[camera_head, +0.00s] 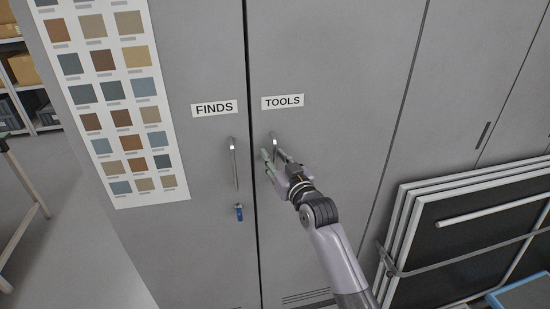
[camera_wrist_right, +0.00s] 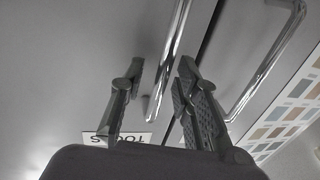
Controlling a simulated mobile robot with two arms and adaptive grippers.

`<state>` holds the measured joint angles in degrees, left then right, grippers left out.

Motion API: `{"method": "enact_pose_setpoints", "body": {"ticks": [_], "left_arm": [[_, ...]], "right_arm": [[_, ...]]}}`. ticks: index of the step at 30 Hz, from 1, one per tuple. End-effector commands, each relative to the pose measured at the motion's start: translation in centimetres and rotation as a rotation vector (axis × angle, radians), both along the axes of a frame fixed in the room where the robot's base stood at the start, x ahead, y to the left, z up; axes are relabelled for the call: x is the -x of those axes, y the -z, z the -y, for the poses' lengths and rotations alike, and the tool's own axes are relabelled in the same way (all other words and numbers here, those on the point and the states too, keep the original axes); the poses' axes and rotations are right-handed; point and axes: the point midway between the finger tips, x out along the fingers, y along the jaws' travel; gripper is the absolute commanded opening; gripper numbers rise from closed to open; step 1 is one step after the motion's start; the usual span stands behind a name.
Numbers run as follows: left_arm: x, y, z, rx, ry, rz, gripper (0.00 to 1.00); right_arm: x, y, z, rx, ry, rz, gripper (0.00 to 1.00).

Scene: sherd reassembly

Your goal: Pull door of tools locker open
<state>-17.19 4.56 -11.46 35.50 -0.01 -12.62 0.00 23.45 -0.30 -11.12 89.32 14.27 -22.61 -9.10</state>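The grey tools locker door (camera_head: 330,60) carries a TOOLS label (camera_head: 283,101) and looks shut, level with the door beside it. Its upright metal handle (camera_head: 274,140) is mostly hidden behind my right gripper (camera_head: 270,158) in the head view. In the right wrist view the handle (camera_wrist_right: 169,60) runs between the two fingers of my right gripper (camera_wrist_right: 162,68). The fingers are apart, with gaps showing on both sides of the handle. My left gripper is not in view.
The FINDS door (camera_head: 190,60) adjoins on the left, with its own handle (camera_head: 234,165) and a blue-tagged key (camera_head: 239,212) close by. A colour chart (camera_head: 115,110) hangs further left. Framed dark panels (camera_head: 470,225) lean at the lower right.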

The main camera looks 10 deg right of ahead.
Motion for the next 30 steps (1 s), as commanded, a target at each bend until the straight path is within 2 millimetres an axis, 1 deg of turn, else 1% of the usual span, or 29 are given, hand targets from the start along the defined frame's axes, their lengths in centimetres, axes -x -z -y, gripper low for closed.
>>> {"method": "enact_pose_setpoints", "body": {"ticks": [5, 6, 19, 30], "left_arm": [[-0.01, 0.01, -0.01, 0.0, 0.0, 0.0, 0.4], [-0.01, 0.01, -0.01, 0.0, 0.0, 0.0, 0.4], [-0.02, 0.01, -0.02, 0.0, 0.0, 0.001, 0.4], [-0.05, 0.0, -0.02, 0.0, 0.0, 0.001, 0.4]], "right_arm": [[0.01, 0.03, -0.02, 0.0, 0.0, 0.0, 0.29], [0.01, 0.03, -0.03, 0.0, 0.0, -0.001, 0.28], [0.03, 0.05, 0.0, -0.001, 0.0, -0.001, 0.0], [0.03, 0.06, 0.01, 0.0, 0.0, -0.001, 0.0]]}}
